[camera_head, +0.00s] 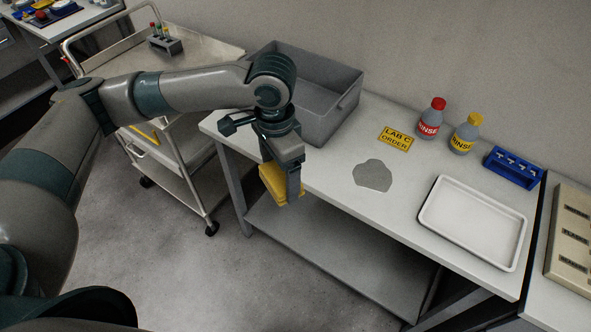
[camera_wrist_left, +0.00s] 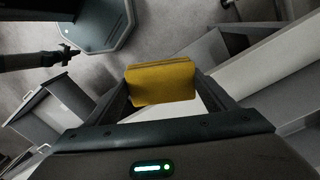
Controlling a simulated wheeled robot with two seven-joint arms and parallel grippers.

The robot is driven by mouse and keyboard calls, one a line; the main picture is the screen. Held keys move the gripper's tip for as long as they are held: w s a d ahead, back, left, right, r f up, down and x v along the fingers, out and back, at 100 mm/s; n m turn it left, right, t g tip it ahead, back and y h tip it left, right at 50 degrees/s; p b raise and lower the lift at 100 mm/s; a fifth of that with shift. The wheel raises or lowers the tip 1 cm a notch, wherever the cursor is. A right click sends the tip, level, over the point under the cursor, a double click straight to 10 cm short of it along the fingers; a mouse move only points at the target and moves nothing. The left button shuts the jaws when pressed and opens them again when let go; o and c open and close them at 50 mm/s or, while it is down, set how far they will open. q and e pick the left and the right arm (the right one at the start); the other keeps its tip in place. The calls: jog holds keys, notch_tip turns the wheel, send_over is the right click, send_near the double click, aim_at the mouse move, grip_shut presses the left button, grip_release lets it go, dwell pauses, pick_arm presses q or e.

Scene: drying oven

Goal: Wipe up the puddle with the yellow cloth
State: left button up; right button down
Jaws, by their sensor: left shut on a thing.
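The yellow cloth (camera_head: 273,183) is a folded block in my left gripper (camera_head: 294,184), which is shut on it. In the left wrist view the cloth (camera_wrist_left: 162,83) sits between the two fingertips (camera_wrist_left: 160,88). The gripper and cloth hang by the front edge of the white table, to the left of the puddle. The puddle (camera_head: 373,176) is a flat grey patch on the tabletop, apart from the cloth.
A grey bin (camera_head: 317,88) stands on the table behind my left gripper. A yellow label (camera_head: 396,139), red-capped bottle (camera_head: 430,119), yellow-capped bottle (camera_head: 465,134), blue rack (camera_head: 513,167) and white tray (camera_head: 473,221) surround the puddle's back and right. A metal cart (camera_head: 205,65) stands left.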

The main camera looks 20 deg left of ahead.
aim_at(265, 179)
pick_arm(q)
jog(key=a+n, duration=0.1)
jog(key=s+n, duration=0.1)
jog(key=n, duration=0.1)
jog(key=a+n+b, duration=0.1)
jog(key=n, duration=0.1)
jog(key=shift+s+a+r, duration=0.25)
jog(key=shift+a+r, duration=0.05)
jog(key=shift+a, duration=0.05)
jog(key=n, duration=0.1)
jog(key=a+n, duration=0.1)
jog(key=s+n, duration=0.1)
jog(key=shift+a+r+n, duration=0.3)
jog(key=shift+n, duration=0.1)
